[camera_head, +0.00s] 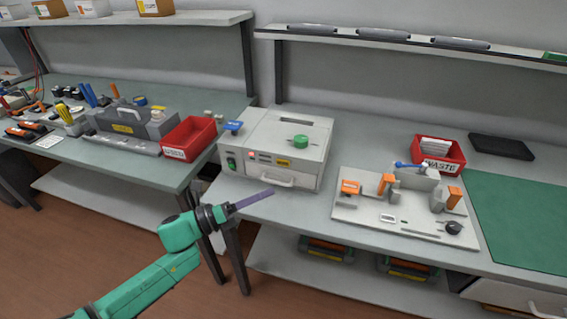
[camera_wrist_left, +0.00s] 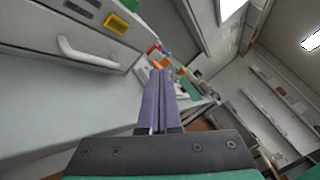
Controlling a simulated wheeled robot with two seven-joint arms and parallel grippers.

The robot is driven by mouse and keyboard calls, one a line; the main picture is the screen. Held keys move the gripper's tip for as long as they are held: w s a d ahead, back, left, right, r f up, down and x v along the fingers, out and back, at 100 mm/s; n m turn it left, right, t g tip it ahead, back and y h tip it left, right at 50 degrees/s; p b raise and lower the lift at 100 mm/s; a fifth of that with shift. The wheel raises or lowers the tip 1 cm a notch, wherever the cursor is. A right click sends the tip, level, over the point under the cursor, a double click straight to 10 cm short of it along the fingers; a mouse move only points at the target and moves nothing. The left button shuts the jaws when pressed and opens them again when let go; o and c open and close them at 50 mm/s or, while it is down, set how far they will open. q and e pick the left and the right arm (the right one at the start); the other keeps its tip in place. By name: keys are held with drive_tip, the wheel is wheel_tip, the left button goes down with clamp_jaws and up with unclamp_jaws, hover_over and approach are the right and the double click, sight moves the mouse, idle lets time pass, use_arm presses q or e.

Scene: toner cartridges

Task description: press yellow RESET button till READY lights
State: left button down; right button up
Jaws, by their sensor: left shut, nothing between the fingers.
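A light grey boxy machine (camera_head: 262,135) stands on the middle bench with a front handle (camera_head: 272,180). A small yellow rectangle (camera_head: 283,163) sits on its front face above the handle; it also shows in the left wrist view (camera_wrist_left: 116,23). Its lettering is too small to read, so I cannot tell whether it is the RESET button or a label. Small red marks or lamps (camera_head: 251,156) sit left of it; no READY light can be made out. My left gripper (camera_head: 271,192), with purple fingers shut and empty (camera_wrist_left: 160,72), is in front of and below the machine's handle, apart from it.
A green switch (camera_head: 230,164) is at the machine's front left and a green knob (camera_head: 301,141) on top. A fixture board (camera_head: 370,222) with orange parts lies to the right, before a red WASTE bin (camera_head: 440,164). A red bin (camera_head: 188,137) stands on the left bench.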

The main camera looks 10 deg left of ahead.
use_arm(q)
drive_tip(key=b, duration=0.4)
approach(293, 162)
drive_tip(key=w+d, duration=0.1)
drive_tip(key=d, duration=0.2)
drive_tip(key=shift+w, duration=0.5)
idle(0.6)
drive_tip(key=shift+b, duration=0.3)
drive_tip(key=shift+w+d+b, duration=0.1)
drive_tip(key=shift+w+b, duration=0.3)
drive_tip(key=shift+w, duration=0.05)
